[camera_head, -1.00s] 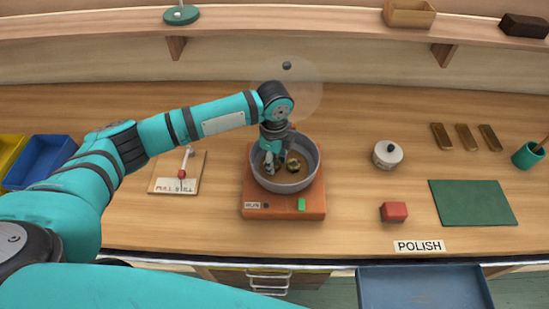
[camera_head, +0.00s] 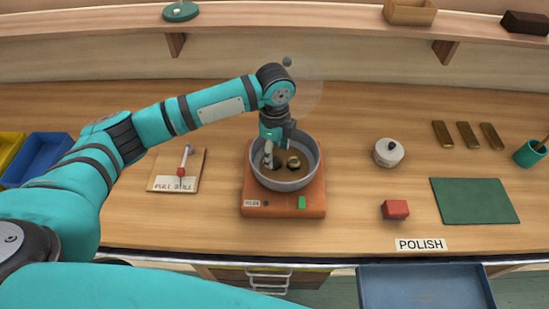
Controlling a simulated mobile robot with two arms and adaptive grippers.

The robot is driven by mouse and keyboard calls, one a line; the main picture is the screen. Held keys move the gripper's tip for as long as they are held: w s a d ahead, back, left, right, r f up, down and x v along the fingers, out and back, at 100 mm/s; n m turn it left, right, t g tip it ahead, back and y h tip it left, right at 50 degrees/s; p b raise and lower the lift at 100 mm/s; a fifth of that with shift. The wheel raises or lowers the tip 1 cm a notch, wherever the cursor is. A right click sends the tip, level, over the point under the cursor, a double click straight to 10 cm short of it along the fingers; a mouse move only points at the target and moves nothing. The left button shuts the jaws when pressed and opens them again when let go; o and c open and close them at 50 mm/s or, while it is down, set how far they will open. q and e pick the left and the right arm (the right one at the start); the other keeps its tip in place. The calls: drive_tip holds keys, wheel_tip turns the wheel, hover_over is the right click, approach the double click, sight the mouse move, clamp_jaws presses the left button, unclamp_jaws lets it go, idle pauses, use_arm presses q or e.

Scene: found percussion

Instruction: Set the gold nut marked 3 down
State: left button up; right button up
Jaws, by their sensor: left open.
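A grey round bowl (camera_head: 285,184) sits on an orange-brown base block (camera_head: 262,205). One gold nut (camera_head: 293,162) shows inside it, right of the fingers; any number on it is too small to read. My left gripper (camera_head: 271,162) reaches down from above into the left part of the bowl. It is open, with its fingers beside the nut and apart from it. The fingers and wrist hide part of the bowl's inside. My right gripper is not in view.
A clear round lid (camera_head: 312,88) stands behind my wrist. A white lidded pot (camera_head: 388,153), red block (camera_head: 395,209) and green mat (camera_head: 474,201) lie to the right. A board with a red-tipped lever (camera_head: 160,180) and a blue bin (camera_head: 36,160) are left. A blue drawer (camera_head: 425,285) is open in front.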

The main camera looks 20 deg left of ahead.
sight(275, 160)
use_arm(q)
wheel_tip(275, 160, up, 9)
drive_tip(key=b, duration=0.1)
drive_tip(key=shift+b, duration=0.4)
drive_tip(key=shift+f, duration=0.15)
